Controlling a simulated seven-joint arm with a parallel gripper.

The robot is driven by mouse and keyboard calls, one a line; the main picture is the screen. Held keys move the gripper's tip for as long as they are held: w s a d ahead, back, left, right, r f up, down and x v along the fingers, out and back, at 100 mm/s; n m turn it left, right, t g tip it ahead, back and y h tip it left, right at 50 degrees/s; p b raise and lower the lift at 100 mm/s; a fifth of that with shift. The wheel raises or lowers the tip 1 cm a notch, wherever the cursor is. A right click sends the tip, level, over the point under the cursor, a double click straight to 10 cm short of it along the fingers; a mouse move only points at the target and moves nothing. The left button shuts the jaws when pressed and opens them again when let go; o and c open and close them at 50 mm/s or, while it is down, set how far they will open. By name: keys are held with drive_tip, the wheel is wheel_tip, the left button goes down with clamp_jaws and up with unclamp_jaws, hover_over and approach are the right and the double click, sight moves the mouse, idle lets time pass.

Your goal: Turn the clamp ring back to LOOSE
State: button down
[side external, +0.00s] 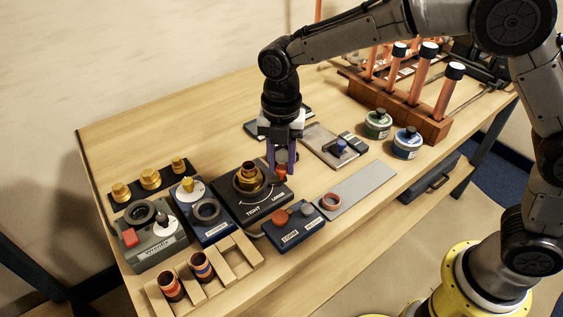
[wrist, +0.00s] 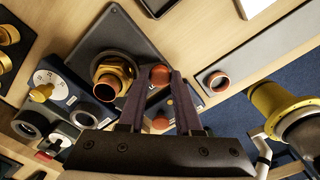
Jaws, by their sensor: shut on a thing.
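The clamp ring (side external: 249,177) is a brass-coloured collar around a copper fitting on a black plate (side external: 228,198) marked TIGHT and LOOSE. It also shows in the wrist view (wrist: 112,76). Its red-orange handle knob (side external: 281,174) points to the right of the ring, near the LOOSE end of the printed arc. My gripper (side external: 282,167) points down over the plate's right side, its purple fingers shut on that knob. In the wrist view the fingertips (wrist: 160,78) stand on either side of the knob (wrist: 160,74). The fingers partly hide the handle.
A blue box (side external: 294,230) with red and grey knobs stands in front of the plate. A blue dial unit (side external: 203,217) is at its left. A grey strip (side external: 362,188) with a copper ring lies right. Tins (side external: 407,143) and a wooden tube rack (side external: 398,105) stand behind right.

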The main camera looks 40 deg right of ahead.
drive_tip(key=shift+w+r, duration=0.1)
drive_tip(key=shift+r, duration=0.05)
drive_tip(key=c, duration=0.6)
unclamp_jaws()
wheel_tip(320, 180, up, 14)
drive_tip(key=shift+d, duration=0.1)
idle(0.3)
